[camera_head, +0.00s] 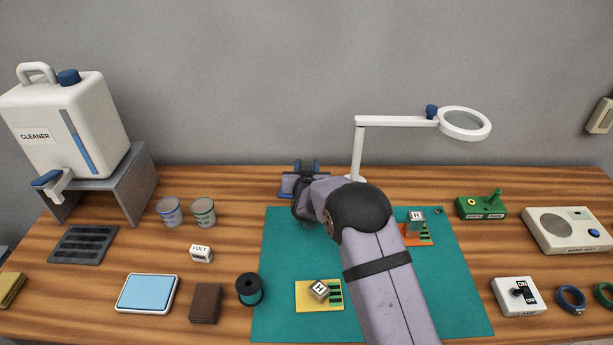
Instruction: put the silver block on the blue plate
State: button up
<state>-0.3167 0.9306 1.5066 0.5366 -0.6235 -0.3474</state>
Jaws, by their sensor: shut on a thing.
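The blue plate (288,186) lies at the back of the bench, just behind the teal mat, partly covered by my wrist. My gripper (306,180) is over or beside it, reaching away from the camera. Two silvery blocks show elsewhere: one marked H (319,290) sits turned on a yellow plate (304,297), and one marked R (415,223) stands on an orange plate (425,240).
My forearm crosses the teal mat (283,245). A magnifier lamp (359,150) stands behind my wrist. A dark spool (249,290) and a small VOLT block (201,253) are at left. A green box (482,205) and a switch box (518,296) are at right.

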jog(key=shift+f+p, duration=0.45)
jog(key=shift+f, duration=1.55)
jog(key=shift+f, duration=0.15)
jog(key=o, duration=1.2)
jog(key=shift+r, duration=0.2)
jog(key=shift+s, duration=0.2)
jog(key=b+v, duration=0.2)
jog(key=v, duration=0.9)
jog(key=shift+s+r, duration=0.1)
jog(key=shift+s, duration=0.25)
